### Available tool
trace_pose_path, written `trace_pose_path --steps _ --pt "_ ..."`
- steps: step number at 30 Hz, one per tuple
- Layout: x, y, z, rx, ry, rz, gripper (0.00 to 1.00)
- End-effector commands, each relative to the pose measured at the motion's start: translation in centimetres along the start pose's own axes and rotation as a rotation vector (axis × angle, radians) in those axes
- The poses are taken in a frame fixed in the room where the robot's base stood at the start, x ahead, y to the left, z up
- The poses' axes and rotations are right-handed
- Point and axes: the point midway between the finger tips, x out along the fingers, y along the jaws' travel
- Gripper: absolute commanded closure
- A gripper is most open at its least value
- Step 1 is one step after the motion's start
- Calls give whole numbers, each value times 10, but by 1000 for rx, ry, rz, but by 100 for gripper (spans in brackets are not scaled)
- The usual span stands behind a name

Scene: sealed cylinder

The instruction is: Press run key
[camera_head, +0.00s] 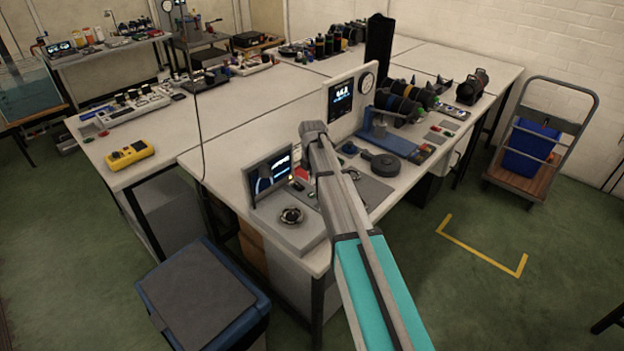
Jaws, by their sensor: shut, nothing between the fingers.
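The run key cannot be told apart from the other small controls at this size. A bench station with a tilted screen (270,176) and a round dark knob (291,215) stands at the near corner of the white bench. Small red and dark parts (302,173) show between that screen and my arm. My grey and teal arm (340,205) reaches up from the bottom across the bench and hides part of the station behind it. I cannot make out my gripper or its fingers; they seem hidden by the arm.
An upright display panel (340,98) with a gauge stands behind my arm. A spool device (385,164) and cylinders are to its right. A yellow meter (130,154) lies at left. A dark-topped bin (205,290) stands at the front, and a trolley (530,180) at right. Green floor is open at right.

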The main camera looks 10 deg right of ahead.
Motion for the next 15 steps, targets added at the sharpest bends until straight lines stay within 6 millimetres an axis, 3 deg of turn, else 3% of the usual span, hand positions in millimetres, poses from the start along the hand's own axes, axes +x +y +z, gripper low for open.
trace_pose_path --steps 15 --pt "-48 1 0 0 0 0 100"
